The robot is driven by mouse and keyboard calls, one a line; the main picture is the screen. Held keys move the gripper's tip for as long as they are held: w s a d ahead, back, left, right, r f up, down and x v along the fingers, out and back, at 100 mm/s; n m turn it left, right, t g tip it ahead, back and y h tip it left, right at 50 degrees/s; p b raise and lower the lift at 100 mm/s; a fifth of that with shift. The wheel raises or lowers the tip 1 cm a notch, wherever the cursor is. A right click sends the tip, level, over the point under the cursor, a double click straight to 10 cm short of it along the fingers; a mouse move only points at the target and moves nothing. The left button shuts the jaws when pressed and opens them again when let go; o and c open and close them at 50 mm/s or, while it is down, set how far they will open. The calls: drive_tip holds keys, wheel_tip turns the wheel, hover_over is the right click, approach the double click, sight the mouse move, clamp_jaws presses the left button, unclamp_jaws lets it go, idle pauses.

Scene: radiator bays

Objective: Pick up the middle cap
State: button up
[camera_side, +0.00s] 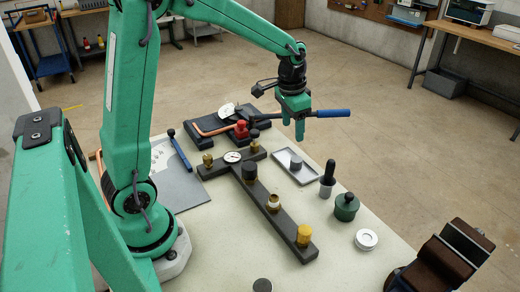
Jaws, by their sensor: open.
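A dark cylindrical cap (250,171) sits near the middle of the dark T-shaped bar. Other cap-like pieces are a grey one (296,163) on a small tray, a dark one (262,285) at the table's front edge, and a yellow one (304,235) at the bar's near end. I cannot tell for certain which is the middle cap. A bare brass fitting (273,202) stands between the dark and yellow caps on the bar. My green gripper (297,130) hangs fingers down above the table's far side, open, with nothing visible between its fingers.
The grey tray (307,178) lies right of the bar (262,190), which carries a gauge (233,157). A dark-handled tool (327,180), green jar (346,207) and white ring (367,239) stand at the right. A blue-handled tool (330,113) shows behind my gripper.

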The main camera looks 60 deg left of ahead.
drive_tip(key=g, duration=0.1)
hover_over(296, 159)
wheel_tip(296, 159, down, 8)
drive_tip(key=shift+r, duration=0.2)
drive_tip(key=shift+f, duration=1.3)
drive_tip(key=shift+d+f, duration=0.1)
drive_tip(key=shift+f, duration=2.5)
drive_tip(key=c, duration=1.1)
